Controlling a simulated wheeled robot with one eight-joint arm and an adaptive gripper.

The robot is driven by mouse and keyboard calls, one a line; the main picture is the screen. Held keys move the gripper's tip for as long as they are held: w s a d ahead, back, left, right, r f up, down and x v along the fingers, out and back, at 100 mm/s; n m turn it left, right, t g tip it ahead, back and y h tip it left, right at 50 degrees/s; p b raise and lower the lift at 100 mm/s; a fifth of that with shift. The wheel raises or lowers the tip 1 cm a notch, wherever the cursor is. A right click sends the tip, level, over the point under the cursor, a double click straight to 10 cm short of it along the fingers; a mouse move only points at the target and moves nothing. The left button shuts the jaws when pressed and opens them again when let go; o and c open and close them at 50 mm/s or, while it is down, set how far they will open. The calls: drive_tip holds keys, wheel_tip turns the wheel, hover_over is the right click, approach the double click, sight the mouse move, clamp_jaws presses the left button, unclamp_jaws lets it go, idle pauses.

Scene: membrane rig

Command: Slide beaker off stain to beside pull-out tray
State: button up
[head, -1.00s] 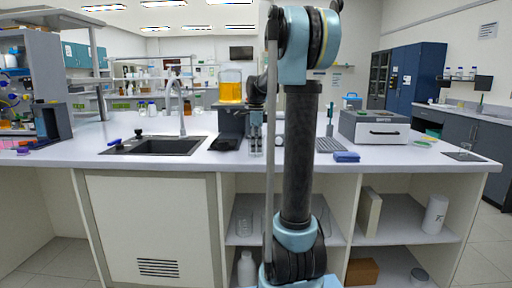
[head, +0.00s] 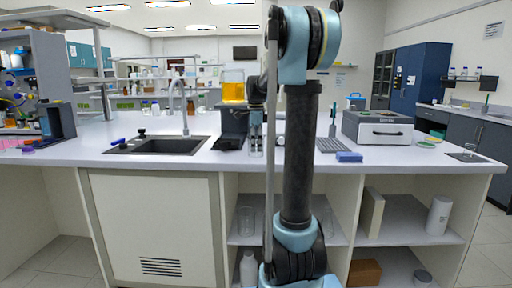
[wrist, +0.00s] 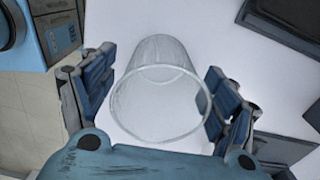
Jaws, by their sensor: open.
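A clear glass beaker (wrist: 158,92) stands on the pale worktop between the two blue fingers of my gripper (wrist: 160,105) in the wrist view. The fingers are spread with a gap on each side of the glass. In the head view my gripper (head: 256,128) points down over the beaker (head: 256,149), near the front edge of the counter. A grey box with a white pull-out front and dark handle (head: 386,134) stands further right; I take it as the pull-out tray. I cannot make out a stain.
A dark stand with a flask of yellow liquid (head: 233,86) is just left of my gripper. A sink (head: 160,145) lies further left. A blue block (head: 349,157) and a dark ribbed mat (head: 329,145) lie right of my arm. Another glass (head: 470,149) stands far right.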

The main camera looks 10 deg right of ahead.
drive_tip(key=shift+r, duration=0.1)
wheel_tip(320, 180, up, 12)
idle(0.5)
